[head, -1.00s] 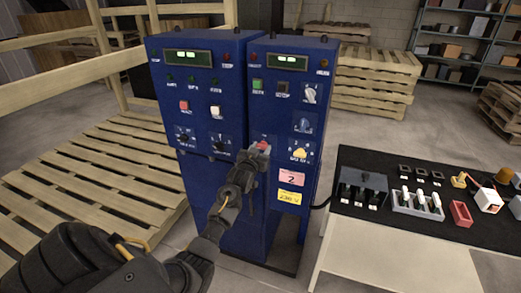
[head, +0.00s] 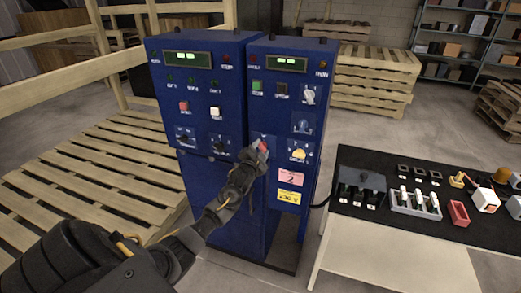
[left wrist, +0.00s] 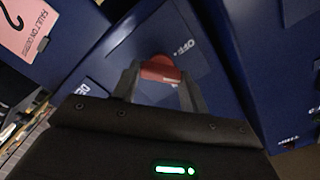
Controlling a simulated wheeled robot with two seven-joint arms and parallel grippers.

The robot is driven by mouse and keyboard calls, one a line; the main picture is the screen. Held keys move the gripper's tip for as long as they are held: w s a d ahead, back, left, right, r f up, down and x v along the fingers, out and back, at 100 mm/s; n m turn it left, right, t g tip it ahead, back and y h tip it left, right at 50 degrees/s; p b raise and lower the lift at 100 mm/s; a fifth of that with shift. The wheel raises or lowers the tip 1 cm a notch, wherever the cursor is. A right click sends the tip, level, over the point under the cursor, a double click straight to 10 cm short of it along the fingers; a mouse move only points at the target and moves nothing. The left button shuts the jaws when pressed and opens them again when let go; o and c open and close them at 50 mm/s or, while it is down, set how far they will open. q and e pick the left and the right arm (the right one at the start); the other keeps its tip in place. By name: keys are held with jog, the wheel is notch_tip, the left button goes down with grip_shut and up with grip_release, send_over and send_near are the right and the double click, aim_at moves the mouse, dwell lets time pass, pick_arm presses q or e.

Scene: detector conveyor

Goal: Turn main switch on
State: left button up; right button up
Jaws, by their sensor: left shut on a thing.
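The main switch is a red knob (head: 263,146) on the front of the right blue cabinet (head: 262,215), above a pink label marked 2. My left gripper (head: 258,152) reaches it from the lower left and is shut on it. In the left wrist view the red knob (left wrist: 160,69) sits between the two fingers of my left gripper (left wrist: 160,78), with an OFF marking beside it on the blue plate. The gripper partly hides the knob in the head view, so I cannot tell its exact turn there. My right gripper is not in view.
A second blue cabinet (head: 195,140) stands against it on the left. Wooden pallets (head: 95,180) lie to the left. A table (head: 360,245) with several switches and parts stands close on the right. Open floor lies behind the cabinets.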

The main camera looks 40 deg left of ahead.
pick_arm(q)
jog(key=m, duration=0.4)
jog(key=shift+p, duration=0.3)
jog(key=shift+m, duration=1.8)
jog(key=shift+f, duration=0.1)
jog(key=o, duration=1)
jog(key=shift+d, duration=0.1)
jog(key=shift+s+d+f, duration=0.1)
jog(key=shift+s, duration=0.15)
jog(key=shift+b+v, duration=0.85)
jog(key=shift+v, duration=4.25)
